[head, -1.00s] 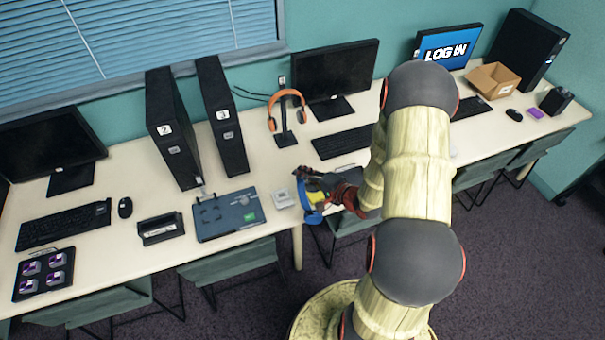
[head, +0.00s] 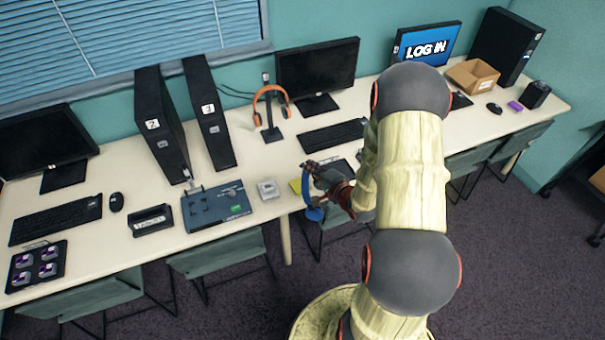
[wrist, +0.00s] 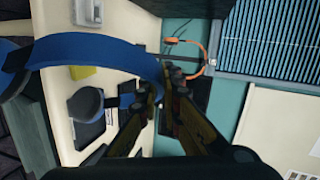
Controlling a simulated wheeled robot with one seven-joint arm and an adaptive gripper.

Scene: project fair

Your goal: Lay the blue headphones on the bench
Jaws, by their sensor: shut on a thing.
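My gripper (head: 310,167) is over the front part of the long cream bench (head: 110,165), near its middle. It is shut on the headband of the blue headphones (head: 314,213), which hang below the fingers near the bench's front edge. In the wrist view the blue headband (wrist: 95,52) runs from the fingertips (wrist: 160,82) to the left. One ear cup (wrist: 84,104) shows over the bench, and a darker cup shows at the left edge. In the head view my arm and gripper hide part of the headphones.
A yellow item (head: 296,186) and a small grey box (head: 268,189) lie just left of my gripper. Orange headphones (head: 270,108) hang on a stand behind. A keyboard (head: 333,138) lies behind my gripper. Chairs (head: 220,252) stand along the front edge.

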